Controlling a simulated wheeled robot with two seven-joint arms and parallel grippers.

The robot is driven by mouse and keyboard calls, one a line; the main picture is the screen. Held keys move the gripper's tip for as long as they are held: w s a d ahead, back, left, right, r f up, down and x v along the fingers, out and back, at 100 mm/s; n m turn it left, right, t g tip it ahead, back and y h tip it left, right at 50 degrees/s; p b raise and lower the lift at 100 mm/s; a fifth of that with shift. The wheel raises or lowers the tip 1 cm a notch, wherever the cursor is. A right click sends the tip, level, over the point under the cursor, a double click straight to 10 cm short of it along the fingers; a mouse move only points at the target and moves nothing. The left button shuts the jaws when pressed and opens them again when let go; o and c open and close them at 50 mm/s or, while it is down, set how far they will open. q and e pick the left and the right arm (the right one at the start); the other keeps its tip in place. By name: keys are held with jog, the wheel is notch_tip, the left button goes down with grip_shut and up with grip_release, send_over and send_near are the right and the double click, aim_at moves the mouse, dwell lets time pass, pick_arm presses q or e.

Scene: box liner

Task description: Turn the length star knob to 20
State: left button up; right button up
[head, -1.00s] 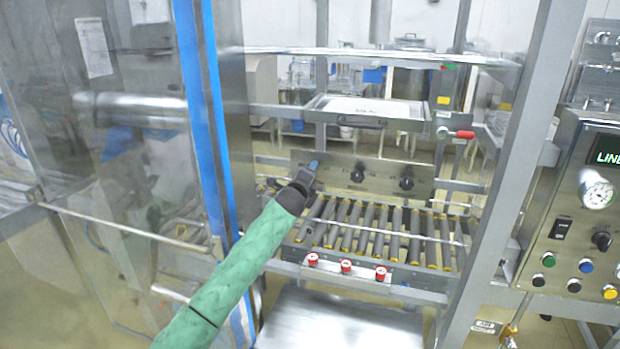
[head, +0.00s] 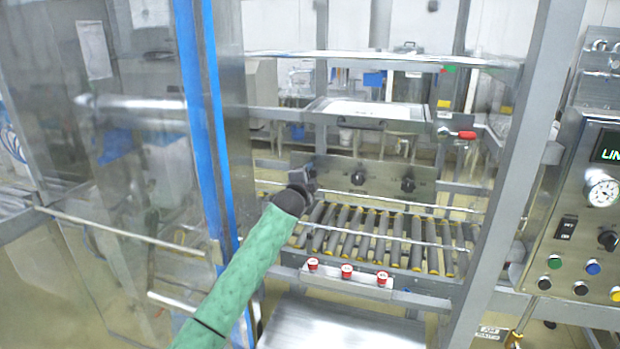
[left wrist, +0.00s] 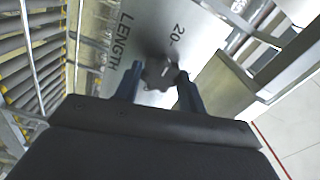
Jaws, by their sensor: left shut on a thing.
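My left gripper (head: 308,172) reaches through the machine frame to the left end of the knob panel (head: 338,167). In the left wrist view, my left gripper (left wrist: 160,88) has its two fingers shut on the dark length star knob (left wrist: 158,72). The word LENGTH and the number 20 are printed on the panel (left wrist: 150,38) around the knob. The knob's pointer direction is too unclear to read. In the head view the gripper hides this knob. My right gripper is in neither view.
Two more black knobs, a middle one (head: 357,178) and a right one (head: 408,184), sit on the panel. A roller conveyor (head: 385,235) runs below it. Red buttons (head: 347,271) line the front rail. A blue-edged door post (head: 207,120) stands left of my arm.

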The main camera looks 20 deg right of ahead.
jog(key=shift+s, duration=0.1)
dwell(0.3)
pick_arm(q)
jog(key=o, duration=1)
jog(key=shift+a+f, duration=0.1)
jog(key=shift+c, duration=0.2)
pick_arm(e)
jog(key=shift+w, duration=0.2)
pick_arm(q)
jog(key=shift+s, duration=0.1)
jog(key=b+v, duration=0.3)
jog(key=v, duration=0.4)
jog(key=shift+s+a, duration=0.2)
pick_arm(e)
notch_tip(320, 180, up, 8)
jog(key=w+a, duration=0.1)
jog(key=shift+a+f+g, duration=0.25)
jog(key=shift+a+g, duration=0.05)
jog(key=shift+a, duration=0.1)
pick_arm(q)
jog(key=shift+f, duration=0.1)
